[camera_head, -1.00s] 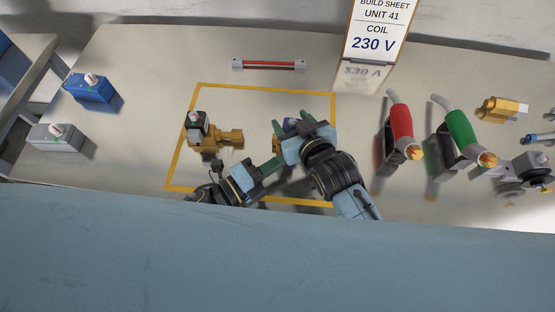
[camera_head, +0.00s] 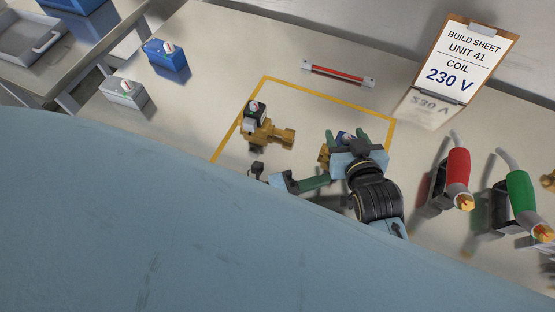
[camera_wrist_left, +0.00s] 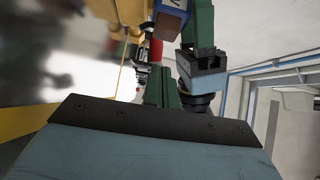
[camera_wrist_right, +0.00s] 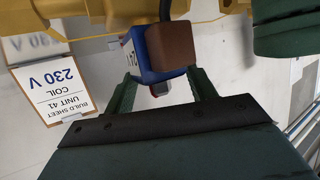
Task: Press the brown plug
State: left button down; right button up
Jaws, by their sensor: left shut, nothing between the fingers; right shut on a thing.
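The brown plug (camera_wrist_right: 170,45) shows in the right wrist view as a brown block against the side of a blue coil (camera_wrist_right: 148,58) with a white label. My left gripper (camera_head: 325,179) is shut and empty, just below and left of the right gripper. Its green fingertip (camera_wrist_right: 285,32) shows at the right wrist view's upper right, apart from the brown plug in the picture. The plug cannot be made out in the head view.
A brass valve (camera_head: 265,132) with a dark block stands in the yellow outline, left of the grippers. Red (camera_head: 458,172) and green (camera_head: 521,200) handled tools stand to the right. The build sheet (camera_head: 460,65) reads coil 230 V. Blue (camera_head: 166,55) and grey (camera_head: 123,92) boxes are at left.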

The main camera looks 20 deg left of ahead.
pick_arm(q)
jog(key=v, duration=0.9)
jog(key=shift+s+a, duration=0.2)
jog(key=shift+a, duration=0.1)
pick_arm(e)
jog(key=shift+d+f, duration=0.1)
jog(key=shift+d, duration=0.05)
jog(key=o, duration=1.5)
jog(key=shift+c, duration=0.2)
